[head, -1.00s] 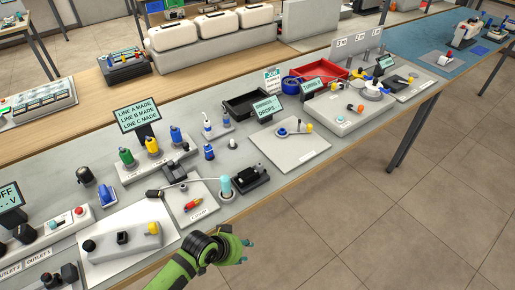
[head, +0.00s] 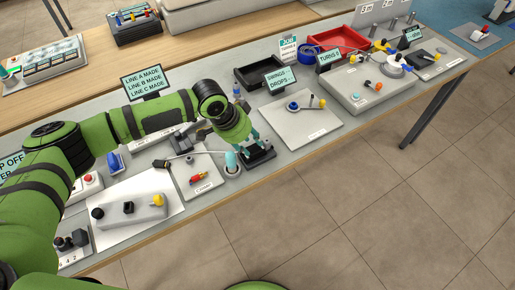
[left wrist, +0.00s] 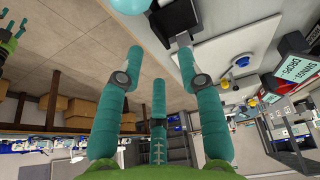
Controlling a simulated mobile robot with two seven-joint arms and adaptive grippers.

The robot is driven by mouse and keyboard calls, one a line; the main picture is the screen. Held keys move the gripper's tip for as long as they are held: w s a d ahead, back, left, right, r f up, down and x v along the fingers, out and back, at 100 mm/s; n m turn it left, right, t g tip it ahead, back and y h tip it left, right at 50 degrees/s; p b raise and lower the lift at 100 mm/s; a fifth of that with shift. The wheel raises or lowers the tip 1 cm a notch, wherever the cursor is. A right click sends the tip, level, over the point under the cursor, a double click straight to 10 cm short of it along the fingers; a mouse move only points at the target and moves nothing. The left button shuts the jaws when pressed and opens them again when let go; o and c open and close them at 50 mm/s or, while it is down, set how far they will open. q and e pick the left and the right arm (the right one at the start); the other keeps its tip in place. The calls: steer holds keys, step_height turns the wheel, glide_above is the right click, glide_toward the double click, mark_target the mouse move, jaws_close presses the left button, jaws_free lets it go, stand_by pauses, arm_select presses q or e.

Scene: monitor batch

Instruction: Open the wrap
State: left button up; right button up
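I cannot tell for sure which thing is the wrap, as no label I can read names it. My left gripper (head: 254,136) is at the black fixture (head: 262,155) beside the teal-topped post (head: 231,160). In the left wrist view the fingers of my left gripper (left wrist: 159,75) are spread with nothing between them. The black fixture (left wrist: 176,16) with a pale metal piece is beyond the right fingertip. The teal round top (left wrist: 128,4) is at the upper edge. My right gripper (left wrist: 13,27) shows small at the upper left, its fingers apart.
The Cooker panel (head: 205,168) with its red-tipped handle is left of the post. A board with a blue knob (head: 304,122) is to the right. A black tray (head: 258,75) and a red tray (head: 338,42) are behind. The floor (head: 350,210) in front is clear.

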mark_target(258, 153)
arm_select(q)
steer(key=p+x, duration=0.1)
steer(key=x, duration=0.5)
steer(key=shift+d+f, duration=0.15)
steer(key=shift+f, duration=0.15)
steer(key=shift+c, duration=0.4)
jaws_close()
